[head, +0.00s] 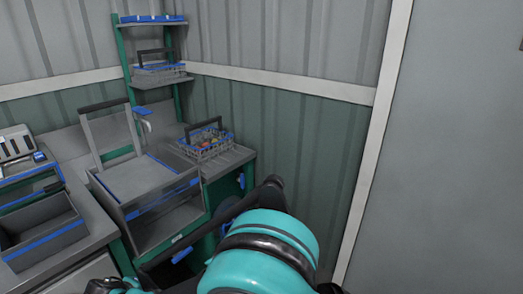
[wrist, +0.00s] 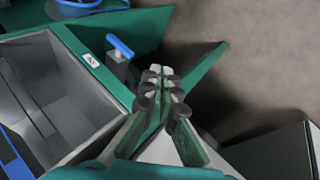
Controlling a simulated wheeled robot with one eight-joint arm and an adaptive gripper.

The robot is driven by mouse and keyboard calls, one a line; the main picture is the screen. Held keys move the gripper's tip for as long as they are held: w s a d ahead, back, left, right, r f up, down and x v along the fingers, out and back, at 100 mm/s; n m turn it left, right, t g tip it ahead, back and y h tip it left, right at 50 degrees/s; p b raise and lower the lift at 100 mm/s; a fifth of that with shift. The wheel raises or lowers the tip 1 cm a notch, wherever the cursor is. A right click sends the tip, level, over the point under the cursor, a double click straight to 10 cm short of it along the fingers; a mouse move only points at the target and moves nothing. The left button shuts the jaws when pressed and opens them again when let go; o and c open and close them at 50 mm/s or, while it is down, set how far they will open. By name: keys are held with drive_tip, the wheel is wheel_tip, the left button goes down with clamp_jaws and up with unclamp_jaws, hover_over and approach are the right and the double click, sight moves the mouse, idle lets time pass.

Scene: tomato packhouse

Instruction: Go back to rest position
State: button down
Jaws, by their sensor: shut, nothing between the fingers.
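My gripper (wrist: 162,76) is in the middle of the wrist view, with its fingers together and nothing between them. It hangs in free space just right of a grey open bin (wrist: 35,75) with a green rim. A small lever with a blue handle (wrist: 120,46) stands on or by that rim, just left of the fingertips. The fingers look close to the lever, but I cannot tell the gap. In the head view my turquoise and black arm fills the bottom middle, and the fingers cannot be made out there.
A grey cabinet (head: 148,180) with a raised frame stands left of my arm. A green-post shelf (head: 155,84) stands in the corner. Bare wall (head: 450,150) fills the right. Floor shows (wrist: 250,75).

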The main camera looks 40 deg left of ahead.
drive_tip(key=w+d+r+m+h, duration=0.1)
drive_tip(key=w+d+r+m, duration=0.15)
drive_tip(key=w, duration=0.75)
drive_tip(key=w+d+r+m, duration=0.1)
drive_tip(key=w+d+r, duration=0.2)
drive_tip(key=w, duration=0.7)
drive_tip(key=w+d+r+m+h, duration=0.1)
drive_tip(key=w+d+r, duration=0.2)
drive_tip(key=w, duration=0.7)
drive_tip(key=w+d+r+m+g+h, duration=0.1)
drive_tip(key=w+d+r+m, duration=0.15)
drive_tip(key=w+d, duration=0.75)
drive_tip(key=w+d+r+m+h, duration=0.1)
drive_tip(key=w+d+r+m, duration=0.15)
drive_tip(key=w+d, duration=0.7)
drive_tip(key=w+d+r+m+g, duration=0.1)
drive_tip(key=w+d+m, duration=0.15)
drive_tip(key=d, duration=1.15)
drive_tip(key=w+d+r+m, duration=0.2)
drive_tip(key=w+d, duration=0.1)
drive_tip(key=d, duration=1)
drive_tip(key=s+d+f+m, duration=0.2)
drive_tip(key=s+d, duration=0.4)
drive_tip(key=d, duration=0.5)
drive_tip(key=s+d+f+m, duration=0.2)
drive_tip(key=s+d+m, duration=0.3)
drive_tip(key=d, duration=0.6)
drive_tip(key=shift+s+d, duration=0.4)
drive_tip(key=shift+s, duration=0.05)
